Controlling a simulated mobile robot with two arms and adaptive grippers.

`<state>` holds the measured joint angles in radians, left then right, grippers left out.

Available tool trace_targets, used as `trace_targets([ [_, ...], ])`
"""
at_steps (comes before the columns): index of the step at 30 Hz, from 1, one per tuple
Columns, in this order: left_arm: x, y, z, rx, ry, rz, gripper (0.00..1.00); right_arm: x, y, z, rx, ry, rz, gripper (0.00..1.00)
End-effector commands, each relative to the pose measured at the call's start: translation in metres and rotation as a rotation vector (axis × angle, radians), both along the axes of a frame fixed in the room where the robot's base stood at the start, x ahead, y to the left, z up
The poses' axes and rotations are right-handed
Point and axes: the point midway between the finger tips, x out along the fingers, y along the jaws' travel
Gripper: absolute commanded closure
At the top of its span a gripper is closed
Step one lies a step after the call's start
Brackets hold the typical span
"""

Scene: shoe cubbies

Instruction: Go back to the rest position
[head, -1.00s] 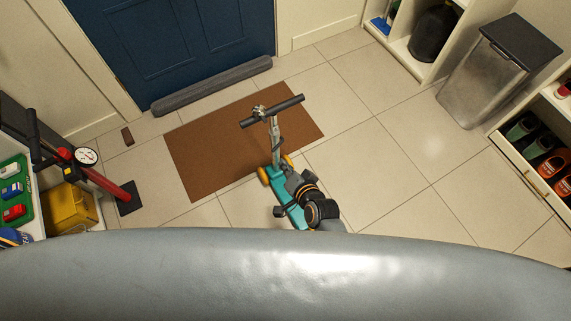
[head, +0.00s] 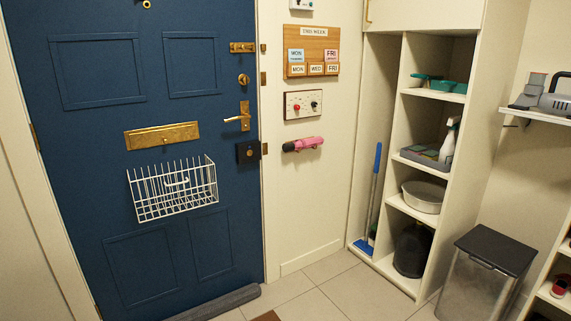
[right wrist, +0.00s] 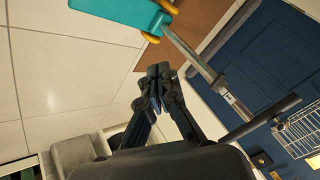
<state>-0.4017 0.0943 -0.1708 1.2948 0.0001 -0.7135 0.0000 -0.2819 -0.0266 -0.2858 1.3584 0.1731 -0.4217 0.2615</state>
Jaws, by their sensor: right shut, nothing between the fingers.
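My right gripper (right wrist: 160,72) shows in the right wrist view with its black fingers together and nothing between them. The teal scooter deck (right wrist: 122,14) with orange wheels lies beyond the fingertips at the top. The scooter's grey stem (right wrist: 192,52) and black handlebar (right wrist: 262,121) run down to the right, apart from the fingers. In the head view neither of my grippers is visible. My left gripper is in no current frame.
A blue door (head: 135,230) with a white wire basket (head: 173,189) stands at left. An open cubby (head: 393,130) and a lidded bin (head: 482,280) stand at right. Tiled floor (head: 310,297) shows clear between them. A brown mat (right wrist: 185,28) lies by the scooter.

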Motion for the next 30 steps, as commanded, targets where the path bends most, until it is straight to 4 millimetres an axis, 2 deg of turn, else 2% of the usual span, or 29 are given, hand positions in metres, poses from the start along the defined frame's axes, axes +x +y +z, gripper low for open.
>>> trace_targets([
  [1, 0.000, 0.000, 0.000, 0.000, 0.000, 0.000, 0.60, -0.023, -0.022, -0.020, -0.075, 0.054, 0.040, 1.00],
  [6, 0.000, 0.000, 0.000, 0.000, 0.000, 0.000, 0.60, -0.082, -0.083, -0.060, -0.266, 0.200, 0.162, 1.00],
  [14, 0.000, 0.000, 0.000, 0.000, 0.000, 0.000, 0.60, -0.157, -0.159, -0.091, -0.465, 0.388, 0.313, 1.00],
  [15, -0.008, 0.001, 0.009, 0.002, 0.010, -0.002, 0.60, -0.161, -0.157, -0.080, -0.461, 0.390, 0.315, 1.00],
  [20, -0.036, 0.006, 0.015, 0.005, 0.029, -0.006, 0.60, -0.188, -0.160, -0.074, -0.458, 0.406, 0.321, 1.00],
  [30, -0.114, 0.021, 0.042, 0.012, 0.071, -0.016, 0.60, -0.266, -0.174, -0.047, -0.459, 0.445, 0.338, 1.00],
])
